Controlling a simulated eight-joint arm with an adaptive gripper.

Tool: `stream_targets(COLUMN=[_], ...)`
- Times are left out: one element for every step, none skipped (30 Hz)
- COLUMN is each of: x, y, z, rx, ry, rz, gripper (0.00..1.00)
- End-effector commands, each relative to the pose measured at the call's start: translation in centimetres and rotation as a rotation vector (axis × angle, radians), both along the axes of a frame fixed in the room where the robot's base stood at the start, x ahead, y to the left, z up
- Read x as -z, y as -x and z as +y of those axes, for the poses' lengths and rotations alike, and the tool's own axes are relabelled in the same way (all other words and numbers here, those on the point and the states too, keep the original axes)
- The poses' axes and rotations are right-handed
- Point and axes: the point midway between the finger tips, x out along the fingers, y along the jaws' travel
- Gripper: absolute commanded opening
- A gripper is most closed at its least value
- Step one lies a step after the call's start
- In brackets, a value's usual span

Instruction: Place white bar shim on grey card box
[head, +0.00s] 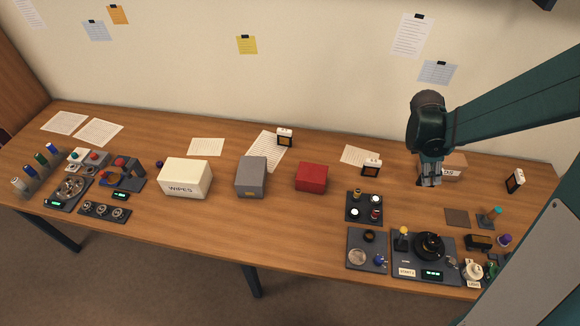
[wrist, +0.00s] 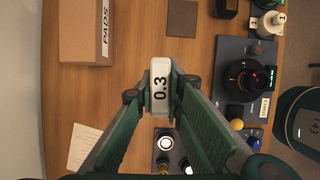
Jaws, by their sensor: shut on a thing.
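The white bar shim (wrist: 160,87), marked 0.3, is between my gripper's fingertips (wrist: 161,93) in the wrist view. My gripper (head: 429,182) is shut on it, above the right part of the table; the shim is hard to make out in the head view. The grey card box (head: 251,170) stands near the middle of the table, well to the left of my gripper. It has a small yellow label on its front, and nothing shows on its top. It is outside the wrist view.
A white WIPES box (head: 186,177) is left of the grey box. A brown PADS box (wrist: 86,30) is beside my gripper. Dark equipment trays (head: 364,207) lie in front.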

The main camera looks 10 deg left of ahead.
Motion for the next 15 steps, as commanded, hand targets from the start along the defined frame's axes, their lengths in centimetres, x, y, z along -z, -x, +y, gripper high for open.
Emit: stream_targets(x=[-0.2, -0.3, -0.5, -0.6, -0.6, -0.8, -0.9, -0.9, -1.1, -1.2, -1.3, -1.4, -1.5, -1.6, -1.7], y=[-0.5, -0.8, -1.2, -1.4, -1.7, -2.1, -2.3, -2.6, -2.9, -3.1, -3.3, -3.6, -3.8, -4.0, -4.2], z=[1.1, 1.8, 2.7, 3.4, 4.1, 5.0, 5.7, 6.5, 7.4, 8.1, 8.9, 9.8, 10.6, 11.3, 12.3], rx=[-0.023, -0.038, -0.056, -0.07, -0.085, -0.103, -0.117, -0.131, -0.15, -0.165, -0.179, -0.198, -0.212, -0.226, -0.244], ry=[0.0, 0.0, -0.001, -0.001, -0.001, -0.001, -0.001, -0.001, -0.001, -0.002, -0.002, -0.002, -0.002, -0.002, -0.002], rz=[0.0, 0.0, 0.0, 0.0, -0.001, -0.001, 0.0, -0.001, -0.001, 0.0, 0.001, 0.001, 0.0, 0.0, 0.0], gripper=[0.0, 0.0, 0.0, 0.0, 0.0, 0.0, 0.0, 0.0, 0.0, 0.0, 0.0, 0.0, 0.0, 0.0, 0.0])
